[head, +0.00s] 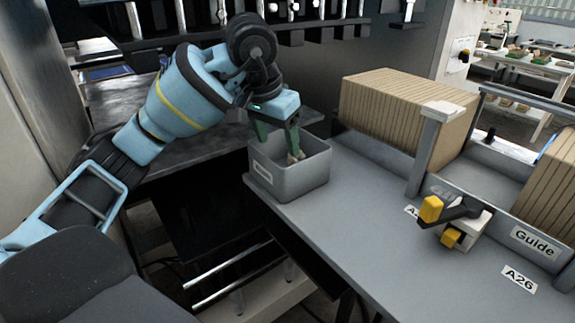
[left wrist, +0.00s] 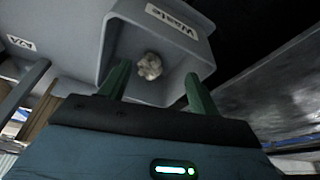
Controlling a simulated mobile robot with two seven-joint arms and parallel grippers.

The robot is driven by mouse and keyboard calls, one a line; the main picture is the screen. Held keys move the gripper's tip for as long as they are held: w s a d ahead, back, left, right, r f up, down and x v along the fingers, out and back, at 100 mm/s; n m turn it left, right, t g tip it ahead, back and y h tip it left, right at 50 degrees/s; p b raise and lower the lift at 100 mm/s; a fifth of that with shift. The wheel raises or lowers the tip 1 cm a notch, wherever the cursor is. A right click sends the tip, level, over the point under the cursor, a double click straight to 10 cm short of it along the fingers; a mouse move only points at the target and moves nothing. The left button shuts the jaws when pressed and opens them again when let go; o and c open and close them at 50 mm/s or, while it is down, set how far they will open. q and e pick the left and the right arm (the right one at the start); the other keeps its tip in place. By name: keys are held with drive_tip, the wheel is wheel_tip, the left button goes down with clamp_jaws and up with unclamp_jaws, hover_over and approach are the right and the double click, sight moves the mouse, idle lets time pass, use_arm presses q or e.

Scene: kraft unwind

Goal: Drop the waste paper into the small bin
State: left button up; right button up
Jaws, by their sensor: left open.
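The small grey bin (head: 287,183) stands at the near left corner of the grey table. In the left wrist view its label reads "Waste", and the bin (left wrist: 190,58) fills the upper middle. My left gripper (head: 278,148) points down into the bin's mouth with its green fingers apart. The crumpled, pale waste paper (head: 296,157) is within the bin's walls, by the fingertips. In the left wrist view the paper (left wrist: 150,66) shows beyond the open fingers (left wrist: 157,76), not clamped. I cannot tell whether it touches the bin's floor. My right gripper is not in view.
A stack of brown cardboard (head: 400,110) stands behind the bin on the grey table (head: 390,235). A yellow-and-black clamp device (head: 452,218) sits by the "Guide" rail at the right. A dark gap lies left of the table.

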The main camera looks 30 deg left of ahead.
use_arm(q)
drive_tip(key=v, duration=0.7)
drive_tip(key=shift+r, duration=0.25)
idle(0.7)
